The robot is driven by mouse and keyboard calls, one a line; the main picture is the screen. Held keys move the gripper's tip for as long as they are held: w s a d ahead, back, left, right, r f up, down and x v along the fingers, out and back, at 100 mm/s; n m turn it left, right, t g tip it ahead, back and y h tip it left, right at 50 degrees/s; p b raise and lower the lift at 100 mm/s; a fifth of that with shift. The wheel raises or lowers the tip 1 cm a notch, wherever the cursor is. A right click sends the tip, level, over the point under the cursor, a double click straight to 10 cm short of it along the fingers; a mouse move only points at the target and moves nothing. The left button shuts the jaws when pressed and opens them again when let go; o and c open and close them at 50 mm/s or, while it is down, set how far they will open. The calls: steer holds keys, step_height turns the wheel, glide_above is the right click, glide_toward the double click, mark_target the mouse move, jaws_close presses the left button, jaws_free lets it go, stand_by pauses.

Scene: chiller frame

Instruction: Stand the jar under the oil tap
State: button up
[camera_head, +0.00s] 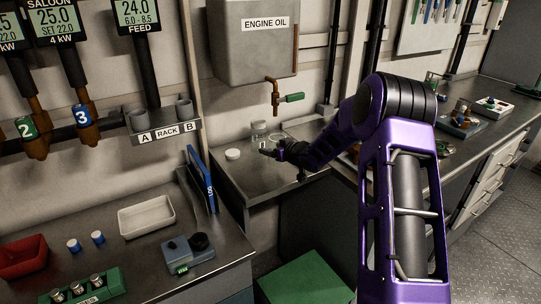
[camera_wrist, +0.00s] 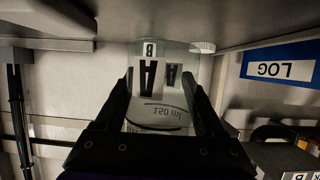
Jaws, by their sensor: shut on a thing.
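The oil tap (camera_head: 275,95), brown with a green handle, hangs below the engine oil tank. My gripper (camera_head: 272,150) is low over the metal counter, below the tap. In the wrist view, which is upside down, my gripper (camera_wrist: 164,88) is shut on a clear glass jar (camera_wrist: 160,112) with an A label and a 150 ml mark. A small B label (camera_wrist: 150,49) shows beyond it. Another clear jar (camera_head: 259,128) stands near the wall. I cannot tell whether the held jar touches the counter or is exactly beneath the spout.
A white round lid-like piece (camera_head: 232,154) lies left of my gripper. A blue LOG board (camera_head: 202,180) stands at the counter's left side. The engine oil tank (camera_head: 254,50) is above. Bare counter (camera_head: 258,178) lies in front of my gripper.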

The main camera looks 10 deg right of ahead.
steer(key=shift+w+a, duration=0.4)
steer(key=shift+w, duration=0.45)
steer(key=shift+s+d+f, duration=0.1)
steer(key=shift+f, duration=1.65)
steer(key=shift+f+b, duration=0.2)
steer(key=shift+b, duration=0.1)
steer(key=o, duration=1.3)
steer(key=shift+o, duration=0.2)
steer(key=shift+r, duration=0.1)
steer(key=shift+r, duration=0.15)
steer(key=v, duration=1.2)
steer(key=shift+p, duration=0.3)
